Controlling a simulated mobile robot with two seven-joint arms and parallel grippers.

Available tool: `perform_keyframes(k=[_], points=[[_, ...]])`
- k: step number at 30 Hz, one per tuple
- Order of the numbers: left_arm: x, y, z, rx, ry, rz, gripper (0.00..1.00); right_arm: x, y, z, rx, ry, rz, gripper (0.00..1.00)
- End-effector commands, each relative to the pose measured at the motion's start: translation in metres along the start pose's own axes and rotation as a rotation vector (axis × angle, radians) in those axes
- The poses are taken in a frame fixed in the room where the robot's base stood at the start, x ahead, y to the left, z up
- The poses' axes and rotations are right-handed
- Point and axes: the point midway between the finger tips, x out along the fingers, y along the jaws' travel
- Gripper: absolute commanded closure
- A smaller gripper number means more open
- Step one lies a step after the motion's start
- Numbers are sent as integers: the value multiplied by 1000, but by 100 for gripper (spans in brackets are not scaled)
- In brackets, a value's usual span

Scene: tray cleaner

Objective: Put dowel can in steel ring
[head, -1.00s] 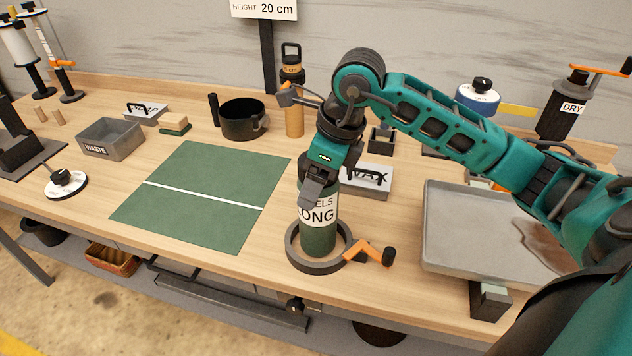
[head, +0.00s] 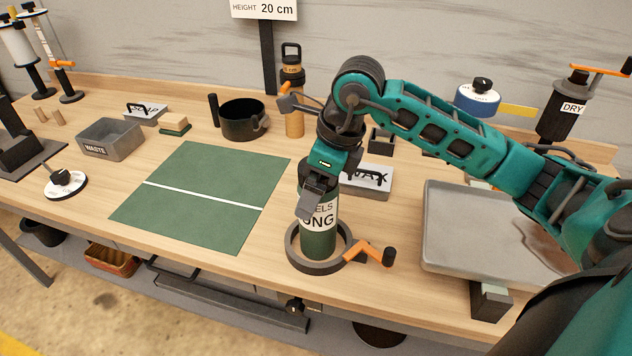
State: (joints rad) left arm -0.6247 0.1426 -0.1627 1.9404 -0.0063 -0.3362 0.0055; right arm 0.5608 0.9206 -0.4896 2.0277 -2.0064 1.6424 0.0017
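The dowel can (head: 318,238) is a dark green cylinder with a white label on which "ELS" and "ONG" can be read. It stands upright inside the steel ring (head: 300,259), a dark grey round ring with an orange crank handle on its right. My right gripper (head: 312,205) is over the top of the can from above, with its dark fingers against the can's upper part. The can's top is hidden by the gripper, and whether the fingers are clamped on it is hard to see. My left gripper is not in view.
A green mat (head: 200,200) with a white line lies left of the ring. A grey tray (head: 450,225) with a brown stain stands to the right. A wax box (head: 365,190) is close behind the can. The table's front edge is near the ring.

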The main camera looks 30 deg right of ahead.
Motion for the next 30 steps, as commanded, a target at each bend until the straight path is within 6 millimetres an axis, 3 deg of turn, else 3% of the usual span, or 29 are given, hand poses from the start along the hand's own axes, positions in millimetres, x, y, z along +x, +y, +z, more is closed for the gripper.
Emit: perform_keyframes(k=[5, 12, 18, 30], points=[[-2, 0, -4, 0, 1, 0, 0, -23, -2, 2, 0, -3, -5, 0], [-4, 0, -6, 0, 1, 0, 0, -76, -1, 2, -1, -4, -6, 0], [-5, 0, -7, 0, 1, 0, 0, -109, -1, 1, 1, -2, -3, 0], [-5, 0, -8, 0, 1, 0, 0, -122, 0, 0, 0, 0, 0, 0]])
